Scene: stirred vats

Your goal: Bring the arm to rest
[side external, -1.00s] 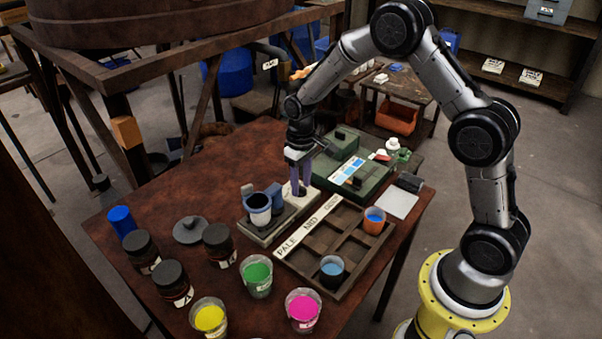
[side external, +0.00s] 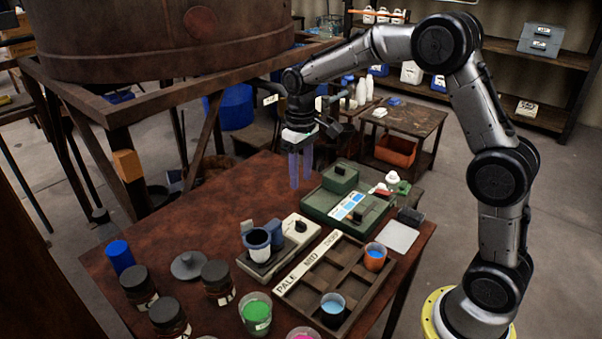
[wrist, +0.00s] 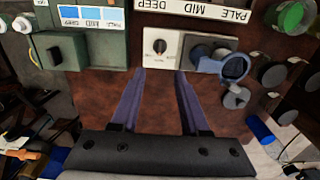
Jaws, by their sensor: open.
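My gripper (side external: 301,168) is open and empty, raised above the brown table (side external: 215,215) behind the stirrer unit. In the wrist view my gripper (wrist: 158,80) shows two purple fingers spread apart with bare table between them. The pale unit with a black knob (side external: 301,228) stands below and in front of the fingers, and a dark blue-grey cup (side external: 257,243) sits on its left end. No object is touching the fingers.
The green box (side external: 330,207) is right of my gripper. A wooden tray (side external: 292,288) marked PALE, MID and DEEP holds two cups of blue (side external: 332,306) (side external: 375,255). Dark-lidded jars (side external: 137,287) stand front left. A large vat (side external: 170,40) looms behind left.

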